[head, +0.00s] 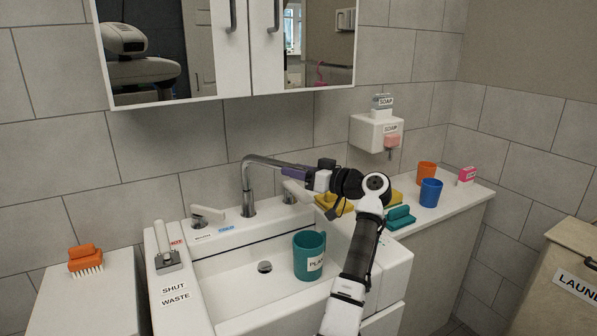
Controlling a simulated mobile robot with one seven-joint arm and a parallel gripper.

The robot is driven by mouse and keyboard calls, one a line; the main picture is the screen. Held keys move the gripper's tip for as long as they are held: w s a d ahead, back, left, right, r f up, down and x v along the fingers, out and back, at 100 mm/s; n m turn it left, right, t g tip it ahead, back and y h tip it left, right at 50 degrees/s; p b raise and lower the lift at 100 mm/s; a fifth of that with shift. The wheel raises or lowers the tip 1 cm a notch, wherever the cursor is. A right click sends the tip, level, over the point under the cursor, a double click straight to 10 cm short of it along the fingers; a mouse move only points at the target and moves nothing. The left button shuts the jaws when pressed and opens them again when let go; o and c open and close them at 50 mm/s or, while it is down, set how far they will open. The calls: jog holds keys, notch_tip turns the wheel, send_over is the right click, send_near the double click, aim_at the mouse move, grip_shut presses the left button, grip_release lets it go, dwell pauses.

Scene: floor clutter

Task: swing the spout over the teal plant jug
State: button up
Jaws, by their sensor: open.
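The spout's tip is partly hidden by my gripper.
Tap handles (207,213) flank the spout. A lever block (167,259) sits on the left rim. Yellow cloth-like items (332,203), a teal brush (400,217), blue cup (430,193) and orange cup (426,174) occupy the right counter. A mirrored cabinet (240,50) hangs above.

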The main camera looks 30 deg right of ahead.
jog(key=b+v, duration=0.3)
jog(key=v, duration=1)
jog(key=shift+s+d, duration=0.2)
jog(key=shift+s, duration=0.15)
jog(key=shift+s, duration=0.1)
